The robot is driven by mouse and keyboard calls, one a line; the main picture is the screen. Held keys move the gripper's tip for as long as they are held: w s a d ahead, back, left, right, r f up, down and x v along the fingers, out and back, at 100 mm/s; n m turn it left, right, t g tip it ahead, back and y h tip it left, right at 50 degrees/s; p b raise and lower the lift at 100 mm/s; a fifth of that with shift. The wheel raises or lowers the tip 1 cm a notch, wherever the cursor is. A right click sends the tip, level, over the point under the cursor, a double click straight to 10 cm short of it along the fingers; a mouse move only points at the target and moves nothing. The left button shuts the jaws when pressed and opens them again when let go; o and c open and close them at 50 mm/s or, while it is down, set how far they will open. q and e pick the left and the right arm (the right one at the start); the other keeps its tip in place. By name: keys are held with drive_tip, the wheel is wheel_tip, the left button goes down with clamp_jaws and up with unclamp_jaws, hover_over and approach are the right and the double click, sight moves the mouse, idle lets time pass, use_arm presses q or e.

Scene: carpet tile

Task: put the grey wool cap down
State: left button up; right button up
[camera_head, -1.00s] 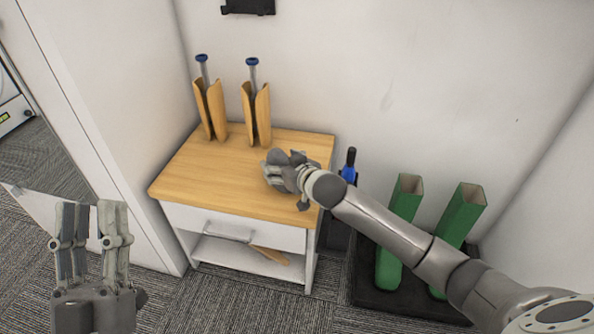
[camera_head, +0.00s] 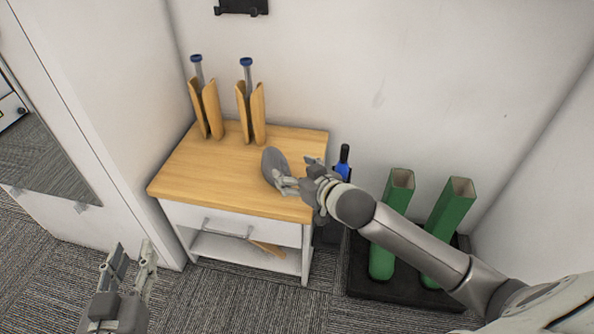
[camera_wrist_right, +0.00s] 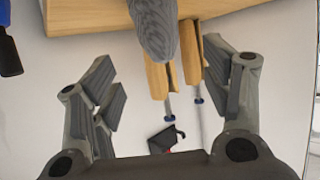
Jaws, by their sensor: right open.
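The grey wool cap (camera_head: 274,166) rests on the wooden top of the small cabinet (camera_head: 195,177), right of its middle. It also shows at the top of the right wrist view (camera_wrist_right: 155,28), in front of the spread fingers and apart from them. My right gripper (camera_head: 299,174) is open and empty just right of the cap in the head view; whether a fingertip still touches the cap there is hard to tell. In the right wrist view its fingers (camera_wrist_right: 168,88) stand wide apart. My left gripper (camera_head: 131,262) is open and empty, low at the left, away from the cabinet.
Two wooden boot shapers (camera_head: 206,110) (camera_head: 251,112) with blue knobs stand at the cabinet's back. Green square tubes (camera_head: 391,225) stand in a black tray (camera_head: 373,288) at right. A blue-and-black bottle (camera_head: 343,165) is beside the cabinet. The top's front left is clear.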

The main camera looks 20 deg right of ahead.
drive_tip(key=s+a+r+y, duration=0.2)
drive_tip(key=s+a, duration=0.6)
drive_tip(key=s, duration=0.1)
drive_tip(key=s+r+t, duration=0.2)
drive_tip(key=s+r, duration=0.2)
drive_tip(key=s, duration=0.2)
drive_tip(key=shift+d+r+h, duration=0.15)
drive_tip(key=shift+d+h, duration=0.05)
drive_tip(key=shift+h, duration=0.2)
